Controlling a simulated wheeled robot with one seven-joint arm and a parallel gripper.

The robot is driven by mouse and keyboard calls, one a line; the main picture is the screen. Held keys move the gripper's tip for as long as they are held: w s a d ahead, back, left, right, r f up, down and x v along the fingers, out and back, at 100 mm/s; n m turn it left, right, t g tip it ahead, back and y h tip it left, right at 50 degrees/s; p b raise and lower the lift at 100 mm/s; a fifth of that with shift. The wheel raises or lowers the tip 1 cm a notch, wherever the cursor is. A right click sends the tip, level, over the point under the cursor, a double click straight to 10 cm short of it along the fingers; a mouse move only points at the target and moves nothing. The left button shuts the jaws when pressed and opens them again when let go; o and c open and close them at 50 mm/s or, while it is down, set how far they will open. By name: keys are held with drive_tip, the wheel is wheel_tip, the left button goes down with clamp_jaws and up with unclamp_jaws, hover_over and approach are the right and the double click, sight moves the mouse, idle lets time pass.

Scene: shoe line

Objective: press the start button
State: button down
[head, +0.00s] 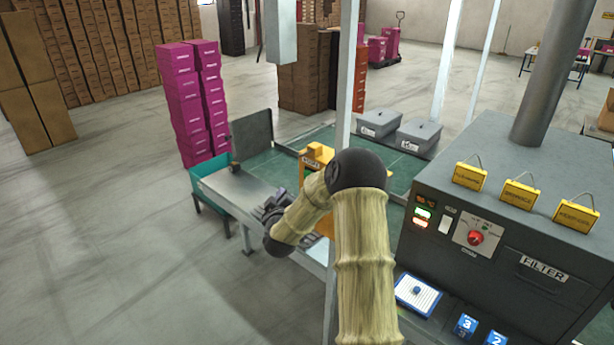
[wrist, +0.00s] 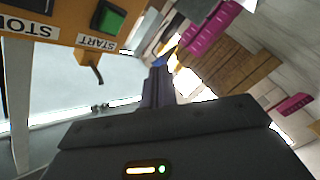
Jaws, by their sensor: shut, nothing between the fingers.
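The start button is a green square button (wrist: 110,17) on an orange panel (wrist: 65,22) at the top left of the wrist view. The START label shows upside down beside it. A dark part (wrist: 30,4) sits by the STOP label, cut off by the frame edge. My gripper (wrist: 158,68) is shut and empty. Its fingertips appear to the right of and below the green button, apart from it in the picture. In the head view my gripper (head: 274,204) is over the metal table, left of the orange control box (head: 316,157), which my arm partly hides.
A grey machine (head: 455,190) with a red knob (head: 475,238) stands at the right. Two grey lidded boxes (head: 382,122) lie on the green surface behind. Stacked magenta boxes (head: 190,100) stand behind the metal table (head: 225,185). A pale post (head: 347,75) rises beside my arm. Floor at left is clear.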

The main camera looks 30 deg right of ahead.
drive_tip(key=w+d, duration=0.3)
drive_tip(key=d, duration=0.5)
idle(0.4)
drive_tip(key=shift+w, duration=0.1)
idle(1.4)
drive_tip(key=shift+d, duration=0.55)
drive_tip(key=shift+w, duration=0.1)
idle(0.5)
